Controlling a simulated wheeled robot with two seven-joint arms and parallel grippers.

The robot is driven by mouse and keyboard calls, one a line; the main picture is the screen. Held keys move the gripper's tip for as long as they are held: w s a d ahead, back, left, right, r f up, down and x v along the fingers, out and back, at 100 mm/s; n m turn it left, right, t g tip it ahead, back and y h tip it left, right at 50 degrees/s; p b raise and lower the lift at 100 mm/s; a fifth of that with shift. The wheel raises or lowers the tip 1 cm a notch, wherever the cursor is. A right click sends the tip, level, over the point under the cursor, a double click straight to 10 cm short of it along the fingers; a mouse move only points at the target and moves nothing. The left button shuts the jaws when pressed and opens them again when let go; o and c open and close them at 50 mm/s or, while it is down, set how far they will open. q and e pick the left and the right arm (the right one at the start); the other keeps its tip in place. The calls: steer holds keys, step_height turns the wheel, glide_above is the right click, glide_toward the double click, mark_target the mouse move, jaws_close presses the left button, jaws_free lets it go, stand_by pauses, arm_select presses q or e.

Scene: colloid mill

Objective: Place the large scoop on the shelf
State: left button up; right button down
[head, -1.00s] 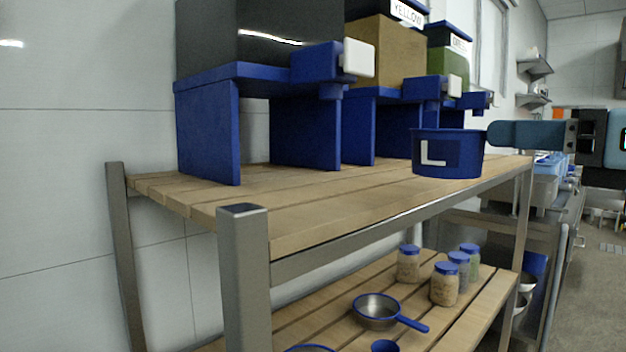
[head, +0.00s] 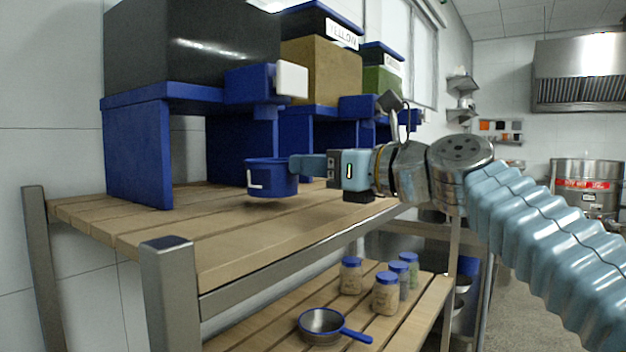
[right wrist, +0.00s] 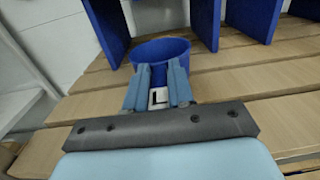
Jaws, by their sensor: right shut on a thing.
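The large scoop (head: 272,178) is a blue cup with a white "L" on its side. My right gripper (head: 308,166) is shut on its handle side and holds it upright, low over the upper wooden shelf (head: 240,237). In the right wrist view the scoop (right wrist: 160,48) lies between and beyond the two fingers (right wrist: 157,88), with the shelf slats (right wrist: 80,107) below. I cannot tell whether its bottom touches the slats. My left gripper is not in view.
Blue dispenser stands (head: 138,150) carry black, yellow and green bins behind the scoop. A metal post (head: 170,290) stands at the front corner. The front slats of the upper shelf are clear.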

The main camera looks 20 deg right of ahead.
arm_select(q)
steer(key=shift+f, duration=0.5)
arm_select(e)
steer(key=shift+f, duration=0.85)
steer(key=shift+f, duration=0.15)
steer(key=c, duration=1)
jaws_free()
steer(key=shift+r, duration=0.2)
arm_select(q)
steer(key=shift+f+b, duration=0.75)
steer(key=shift+b, duration=0.1)
arm_select(e)
steer(key=v, duration=1.2)
